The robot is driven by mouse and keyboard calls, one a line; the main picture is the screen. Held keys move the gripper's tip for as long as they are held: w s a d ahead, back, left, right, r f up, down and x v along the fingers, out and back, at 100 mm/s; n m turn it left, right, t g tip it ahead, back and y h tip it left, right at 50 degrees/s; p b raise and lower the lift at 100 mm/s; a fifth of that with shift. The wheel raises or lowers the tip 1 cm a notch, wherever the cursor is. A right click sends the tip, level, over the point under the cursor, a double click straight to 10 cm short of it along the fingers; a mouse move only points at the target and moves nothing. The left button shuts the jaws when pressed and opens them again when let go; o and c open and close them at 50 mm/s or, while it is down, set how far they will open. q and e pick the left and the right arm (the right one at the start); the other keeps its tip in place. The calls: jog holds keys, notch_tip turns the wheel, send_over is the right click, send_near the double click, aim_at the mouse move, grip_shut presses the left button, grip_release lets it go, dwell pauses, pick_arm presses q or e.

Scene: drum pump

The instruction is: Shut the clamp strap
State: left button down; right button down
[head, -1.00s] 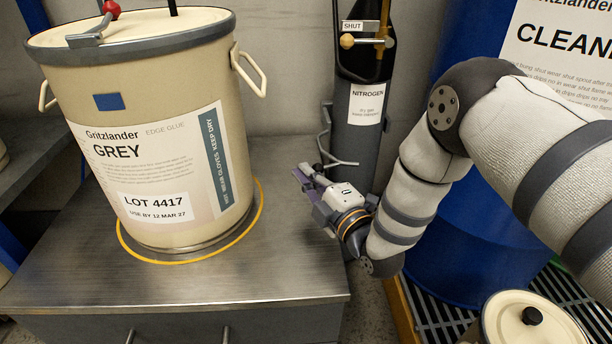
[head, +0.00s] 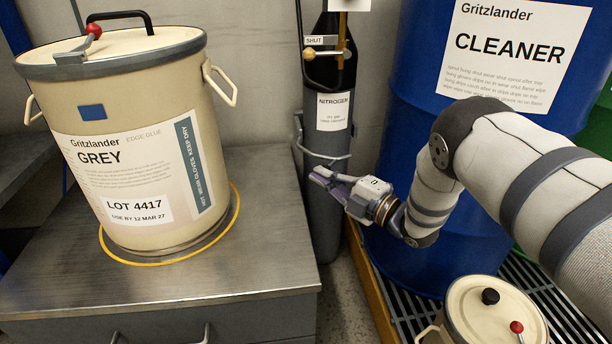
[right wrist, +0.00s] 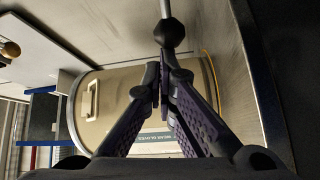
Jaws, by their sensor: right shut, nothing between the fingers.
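A thin pale metal strap (head: 325,157) runs from a bracket at the left across the front of the dark nitrogen cylinder (head: 333,200). Whether its free end is fastened cannot be told. My right gripper (head: 318,174) is shut and empty, just below the strap in front of the cylinder, its fingers pointing left. In the right wrist view its purple fingers (right wrist: 160,80) come together near a dark knob (right wrist: 172,36) on a grey rod; whether they touch cannot be told. My left gripper is not in view.
The GREY pail (head: 130,160) stands on a steel bench (head: 220,270), its red-knobbed lever (head: 80,45) at the lid. A blue CLEANER drum (head: 440,240) stands behind my right arm. A smaller lidded pail (head: 470,310) is at the bottom right. A brass valve handle (head: 310,52) is above.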

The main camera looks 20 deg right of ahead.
jog(key=shift+d, duration=2.9)
jog(key=shift+r, duration=0.1)
